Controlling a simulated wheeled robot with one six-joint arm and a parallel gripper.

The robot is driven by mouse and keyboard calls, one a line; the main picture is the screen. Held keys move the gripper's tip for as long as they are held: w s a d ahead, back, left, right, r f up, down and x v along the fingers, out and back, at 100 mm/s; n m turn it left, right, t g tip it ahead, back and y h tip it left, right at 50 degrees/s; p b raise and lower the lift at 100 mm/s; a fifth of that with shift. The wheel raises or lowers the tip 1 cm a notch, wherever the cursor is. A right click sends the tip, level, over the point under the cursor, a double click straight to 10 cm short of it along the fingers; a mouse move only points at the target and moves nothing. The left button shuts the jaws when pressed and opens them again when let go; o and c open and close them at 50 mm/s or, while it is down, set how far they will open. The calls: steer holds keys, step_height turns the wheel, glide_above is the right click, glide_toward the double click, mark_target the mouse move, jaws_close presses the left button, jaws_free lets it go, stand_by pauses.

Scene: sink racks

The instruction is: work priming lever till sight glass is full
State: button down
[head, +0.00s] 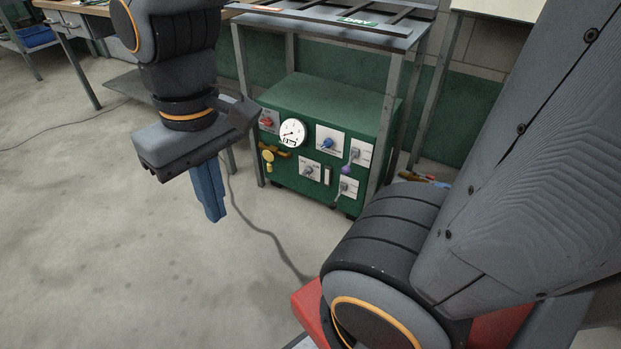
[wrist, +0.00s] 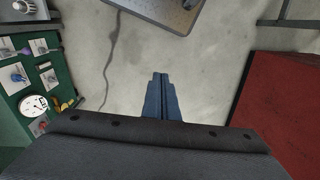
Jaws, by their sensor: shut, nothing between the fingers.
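A green cabinet (head: 330,100) stands under a metal rack, its front panel carrying several controls. A small pale upright window (head: 327,175), perhaps the sight glass, sits low on the panel; its fill level is too small to read. A lever with a purple knob (head: 346,168) is on the right; a yellow-knobbed handle (head: 268,156) is on the left. I cannot tell which is the priming lever. My gripper (head: 214,212) has blue fingers, shut and empty, pointing down left of the cabinet, apart from it. The fingers also show in the wrist view (wrist: 160,85).
The panel also has a white round gauge (head: 293,132), a red knob (head: 267,122) and a blue knob (head: 327,143). The rack's grey legs (head: 388,110) stand close to the cabinet. A dark cable (head: 262,232) lies on the floor. Open floor is at left.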

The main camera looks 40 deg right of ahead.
steer(key=w+d+f+m+g+y+b, duration=0.1)
steer(key=w+d+f+m+y+b, duration=0.1)
steer(key=w+d+f+m+b, duration=0.45)
steer(key=w+d+f+m+y+b, duration=0.3)
steer(key=w+f+m, duration=0.1)
steer(key=w+f, duration=0.5)
steer(key=w+d+f+m+t+y+b, duration=0.1)
steer(key=w+d+f+m+t+b, duration=0.2)
steer(key=d+f, duration=0.4)
steer(key=w+d+f+m+y+b, duration=0.1)
steer(key=w+d+f+m+b, duration=0.2)
steer(key=d+f+m, duration=0.35)
steer(key=s+d+f+m+t+h+b, duration=0.1)
steer(key=s+d+f+m+t+b, duration=0.2)
steer(key=d+f, duration=0.6)
steer(key=s+d+f+m+t+h+b, duration=0.1)
steer(key=s+d+f+m+t+b, duration=0.2)
steer(key=d+f+m, duration=0.3)
steer(key=s+d+f+m+t+h+b, duration=0.2)
steer(key=d+f+m+t+b, duration=0.1)
steer(key=d+f, duration=1.1)
steer(key=shift+s+d+f+m, duration=0.25)
steer(key=shift+s+d+m, duration=0.15)
steer(key=shift+d+m, duration=0.35)
steer(key=shift+a, duration=0.15)
